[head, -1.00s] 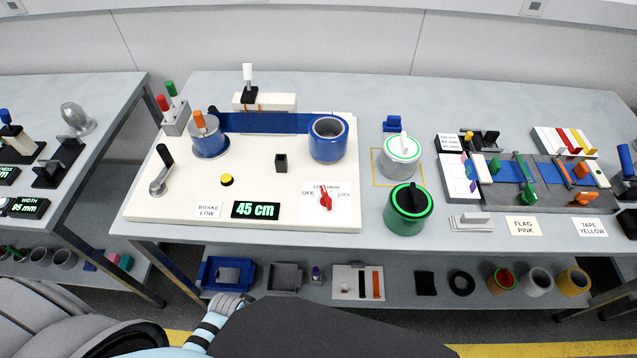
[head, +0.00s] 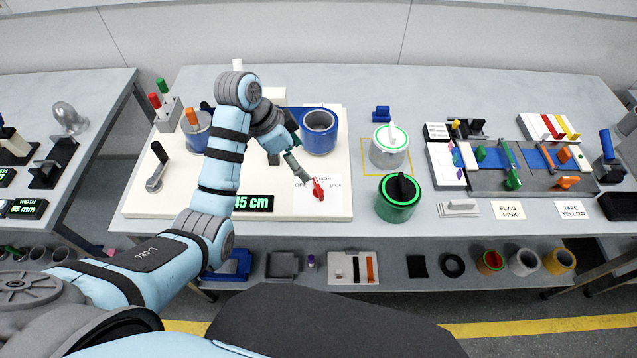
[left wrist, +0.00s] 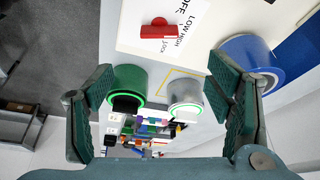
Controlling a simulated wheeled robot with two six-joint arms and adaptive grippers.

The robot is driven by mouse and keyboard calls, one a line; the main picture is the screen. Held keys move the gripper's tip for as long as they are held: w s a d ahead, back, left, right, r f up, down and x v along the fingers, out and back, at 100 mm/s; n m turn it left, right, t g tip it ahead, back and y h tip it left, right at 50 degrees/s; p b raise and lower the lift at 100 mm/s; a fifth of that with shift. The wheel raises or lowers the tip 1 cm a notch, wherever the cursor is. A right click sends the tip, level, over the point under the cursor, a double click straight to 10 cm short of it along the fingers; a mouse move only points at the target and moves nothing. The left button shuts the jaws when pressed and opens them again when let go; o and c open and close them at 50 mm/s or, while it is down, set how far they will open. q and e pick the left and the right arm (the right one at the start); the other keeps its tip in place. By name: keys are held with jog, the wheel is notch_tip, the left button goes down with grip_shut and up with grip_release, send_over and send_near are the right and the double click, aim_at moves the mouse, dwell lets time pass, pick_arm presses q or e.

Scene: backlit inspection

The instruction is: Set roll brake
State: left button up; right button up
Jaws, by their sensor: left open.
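The red brake lever (head: 318,189) stands on a white label at the front right of the white board (head: 337,209). In the left wrist view the red lever (left wrist: 158,29) lies beyond the fingertips, with the words OFF, LOW, HIGH and LOCK around it. My left gripper (head: 300,172) points down right at the lever, very close to it in the head view; I cannot tell whether they touch. In the left wrist view my left gripper (left wrist: 160,68) has its fingers wide apart with nothing between them. The BRAKE LOW card is hidden behind my arm. My right gripper is out of view.
A blue roll (head: 319,133) stands just behind the gripper. A grey-white canister (head: 389,150) and a green canister (head: 397,198) with a black knob stand to the right. The 45 cm display (head: 254,203) is left of the lever. The table's front strip is clear.

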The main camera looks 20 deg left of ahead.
aim_at(319, 186)
pick_arm(q)
jog(key=x, duration=1.3)
jog(key=shift+d+f, duration=0.1)
jog(key=shift+f, duration=0.2)
jog(key=shift+c, duration=0.5)
jog(key=c, duration=1.1)
jog(key=shift+o, duration=0.2)
